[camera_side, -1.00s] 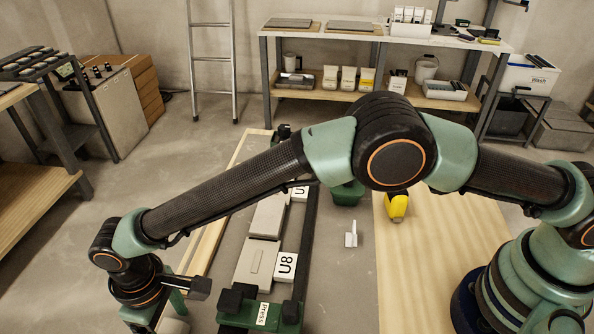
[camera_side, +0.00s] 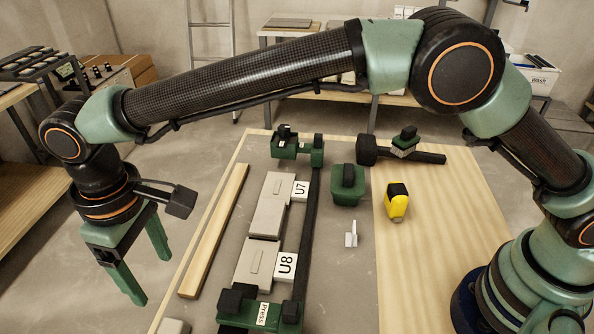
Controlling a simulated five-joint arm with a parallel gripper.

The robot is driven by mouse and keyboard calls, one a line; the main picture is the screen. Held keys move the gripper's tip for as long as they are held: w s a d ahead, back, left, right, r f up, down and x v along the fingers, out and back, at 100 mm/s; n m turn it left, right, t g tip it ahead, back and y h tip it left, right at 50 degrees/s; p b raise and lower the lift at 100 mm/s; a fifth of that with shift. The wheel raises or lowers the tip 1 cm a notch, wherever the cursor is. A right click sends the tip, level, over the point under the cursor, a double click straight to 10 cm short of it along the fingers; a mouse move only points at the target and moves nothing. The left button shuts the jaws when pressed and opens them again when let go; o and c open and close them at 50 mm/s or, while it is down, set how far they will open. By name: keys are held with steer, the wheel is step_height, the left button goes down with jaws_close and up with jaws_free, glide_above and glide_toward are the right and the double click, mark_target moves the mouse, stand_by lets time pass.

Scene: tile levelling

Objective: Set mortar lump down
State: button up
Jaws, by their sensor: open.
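My gripper (camera_side: 147,274) is open and empty, in the air at the lower left, beyond the board's left edge in the picture. Its two green fingers point down and stand well apart. Two grey tiles, the farther (camera_side: 267,207) and the nearer (camera_side: 256,265), lie in line, beside labels U7 (camera_side: 300,189) and U8 (camera_side: 285,265).
A wooden strip (camera_side: 215,232) lies left of the tiles. A dark rail (camera_side: 308,225) and green press block (camera_side: 262,313) flank them.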

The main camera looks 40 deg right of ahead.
steer(key=w+d+r+m+t, duration=0.1)
steer(key=w+d+r, duration=0.1)
steer(key=d+r, duration=0.35)
steer(key=w+d+r+m+y, duration=0.1)
steer(key=w+d+r+m, duration=0.15)
steer(key=d, duration=0.65)
steer(key=w+d+r+m+t, duration=0.1)
steer(key=d+r, duration=0.3)
steer(key=d, duration=0.4)
steer(key=s+d+m+t, duration=0.1)
steer(key=s+d, duration=0.2)
steer(key=d, duration=0.4)
steer(key=s+d+m+t, duration=0.1)
steer(key=s+d, duration=0.3)
steer(key=d, duration=0.3)
steer(key=s+d+f+m+t+h, duration=0.1)
steer(key=s+d+m, duration=0.1)
steer(key=d, duration=0.5)
steer(key=shift+s, duration=0.9)
